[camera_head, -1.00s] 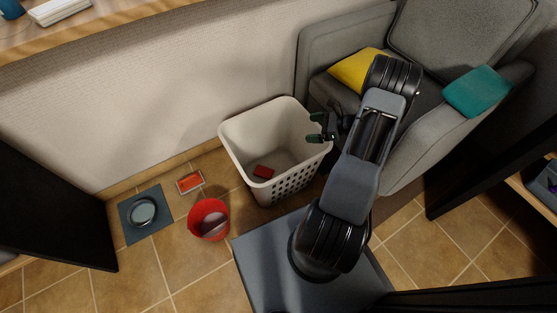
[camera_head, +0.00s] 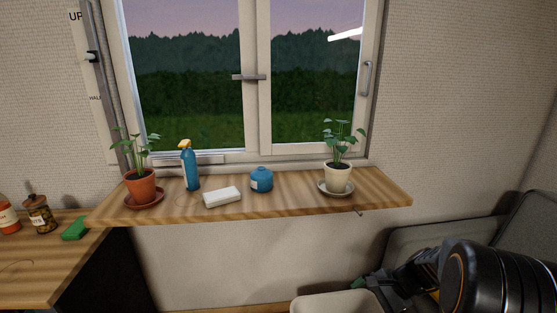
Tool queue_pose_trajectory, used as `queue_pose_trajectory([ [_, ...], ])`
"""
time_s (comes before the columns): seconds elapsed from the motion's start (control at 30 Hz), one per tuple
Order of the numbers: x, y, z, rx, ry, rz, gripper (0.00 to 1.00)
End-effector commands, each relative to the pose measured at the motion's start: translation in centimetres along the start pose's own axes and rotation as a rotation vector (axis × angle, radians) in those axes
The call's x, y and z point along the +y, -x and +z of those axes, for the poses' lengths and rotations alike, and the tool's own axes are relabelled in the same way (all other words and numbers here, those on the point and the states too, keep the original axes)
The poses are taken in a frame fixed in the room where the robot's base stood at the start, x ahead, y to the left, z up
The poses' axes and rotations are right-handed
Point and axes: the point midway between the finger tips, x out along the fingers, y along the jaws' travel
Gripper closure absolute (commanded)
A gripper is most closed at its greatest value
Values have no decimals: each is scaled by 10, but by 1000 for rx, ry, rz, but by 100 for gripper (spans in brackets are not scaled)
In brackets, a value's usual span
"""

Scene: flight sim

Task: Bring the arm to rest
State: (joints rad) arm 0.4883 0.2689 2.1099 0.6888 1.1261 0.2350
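My arm enters at the lower right, its large dark joint near the picture's edge. My gripper (camera_head: 360,293) is low in the picture, just above and right of the rim of the white laundry basket (camera_head: 325,302). Its green-tipped fingers look apart, with nothing seen between them. The lower part of the gripper and most of the basket are cut off by the bottom edge.
A wooden windowsill (camera_head: 290,198) holds a terracotta-potted plant (camera_head: 140,187), a blue spray bottle (camera_head: 190,170), a white box (camera_head: 222,197), a blue jar (camera_head: 262,180) and a cream-potted plant (camera_head: 338,178). A grey armchair (camera_head: 440,236) stands behind my arm.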

Motion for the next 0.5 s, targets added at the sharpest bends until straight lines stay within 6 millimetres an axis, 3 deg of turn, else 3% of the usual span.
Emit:
queue_pose_trajectory([
  [0.03, -15, 38, 48, 54, 130, 57, 3],
  [0.2, -24, 98, 139, 231, 534, 230, 3],
  [0.33, -24, 137, 189, 349, 798, 325, 3],
  [0.5, -24, 172, 228, 469, 1046, 402, 3],
])
